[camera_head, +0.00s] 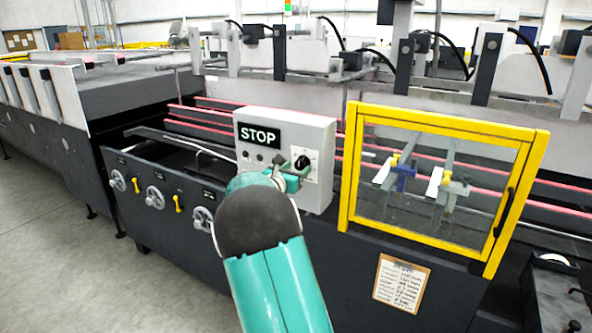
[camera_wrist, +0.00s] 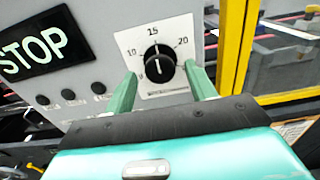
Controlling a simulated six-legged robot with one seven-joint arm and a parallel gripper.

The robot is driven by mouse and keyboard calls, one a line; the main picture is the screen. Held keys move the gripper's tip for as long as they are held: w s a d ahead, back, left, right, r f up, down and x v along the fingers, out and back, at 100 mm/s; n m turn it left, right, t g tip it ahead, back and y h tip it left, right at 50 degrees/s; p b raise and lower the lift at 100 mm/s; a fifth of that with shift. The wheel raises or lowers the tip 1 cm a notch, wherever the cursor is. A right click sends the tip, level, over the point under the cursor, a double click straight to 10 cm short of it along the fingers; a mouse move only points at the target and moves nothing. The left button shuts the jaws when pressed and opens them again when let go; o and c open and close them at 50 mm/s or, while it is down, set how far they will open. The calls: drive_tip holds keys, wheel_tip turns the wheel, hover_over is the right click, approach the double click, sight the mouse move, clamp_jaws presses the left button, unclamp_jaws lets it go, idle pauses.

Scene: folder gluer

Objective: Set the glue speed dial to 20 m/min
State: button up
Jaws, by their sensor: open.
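The glue speed dial (camera_wrist: 160,62) is a round black knob on a white plate marked 10, 15 and 20. A pale line on the knob seems to point up near 15, but its exact angle is hard to tell. The dial (camera_head: 302,162) also shows at the right of the grey control box in the head view. My gripper (camera_wrist: 160,69) is open, with one green finger at each lower side of the knob. I cannot tell whether the fingers touch it. In the head view my gripper (camera_head: 296,174) is at the box front, partly hidden by my wrist.
A black STOP label (camera_head: 259,135) and small dark buttons (camera_wrist: 69,96) are left of the dial on the grey box (camera_head: 320,150). A yellow-framed clear guard (camera_head: 348,165) stands close on the right. Handwheels (camera_head: 155,197) and yellow levers line the dark machine front on the left.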

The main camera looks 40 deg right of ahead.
drive_tip(key=shift+d, duration=0.2)
drive_tip(key=shift+c, duration=0.5)
drive_tip(key=c, duration=0.9)
drive_tip(key=shift+m, duration=0.3)
drive_tip(key=m, duration=0.5)
drive_tip(key=shift+w+a, duration=0.1)
drive_tip(key=m, duration=0.6)
drive_tip(key=shift+m, duration=0.3)
